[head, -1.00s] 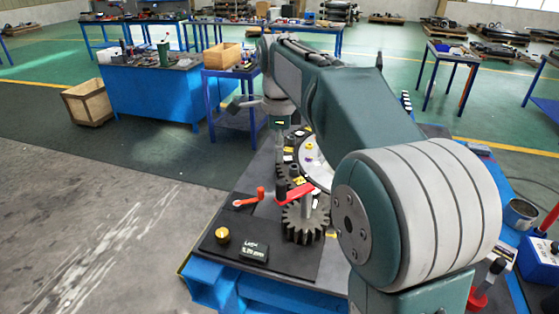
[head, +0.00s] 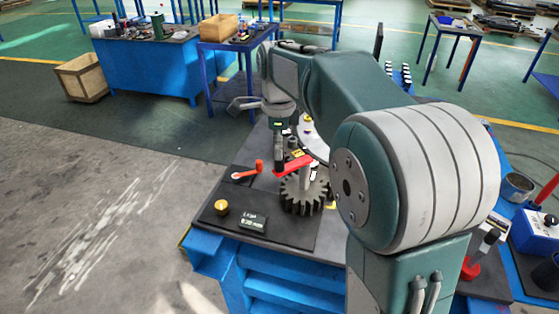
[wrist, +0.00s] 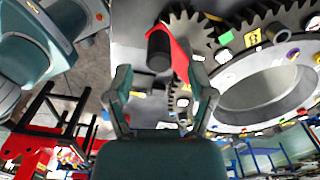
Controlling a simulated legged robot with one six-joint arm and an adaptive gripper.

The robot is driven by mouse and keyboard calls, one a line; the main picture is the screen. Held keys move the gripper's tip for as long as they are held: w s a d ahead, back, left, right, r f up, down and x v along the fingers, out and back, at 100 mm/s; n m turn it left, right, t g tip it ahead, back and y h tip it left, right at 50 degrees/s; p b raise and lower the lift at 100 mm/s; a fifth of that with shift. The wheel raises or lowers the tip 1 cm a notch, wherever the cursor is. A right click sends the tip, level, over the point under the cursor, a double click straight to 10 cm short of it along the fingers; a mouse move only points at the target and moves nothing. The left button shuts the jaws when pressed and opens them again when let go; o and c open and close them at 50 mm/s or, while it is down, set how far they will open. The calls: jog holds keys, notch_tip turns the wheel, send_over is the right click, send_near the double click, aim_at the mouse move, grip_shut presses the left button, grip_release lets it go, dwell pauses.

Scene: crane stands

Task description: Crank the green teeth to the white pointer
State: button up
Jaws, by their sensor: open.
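A red crank arm (head: 293,166) sits above a dark toothed gear (head: 303,193) on the bench. In the wrist view, the crank's black handle (wrist: 159,50) stands beyond and between the fingertips of my gripper (wrist: 163,77), which is open with its fingers spread. I cannot tell whether the handle is fully between the fingers. In the head view, my gripper (head: 279,150) is above the crank's left end. A large pale ring (wrist: 270,88) with dark teeth and coloured marks lies to the right in the wrist view. A small green mark (wrist: 225,38) shows near the gear. I cannot pick out the white pointer.
A second, smaller red-knobbed lever (head: 258,166), a yellow button (head: 221,207) and a small display (head: 253,222) lie on the dark bench plate. A blue table (head: 215,75) and a wooden crate (head: 82,78) stand behind. Open floor lies left.

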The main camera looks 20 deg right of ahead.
jog(key=shift+f, duration=2.4)
grip_shut()
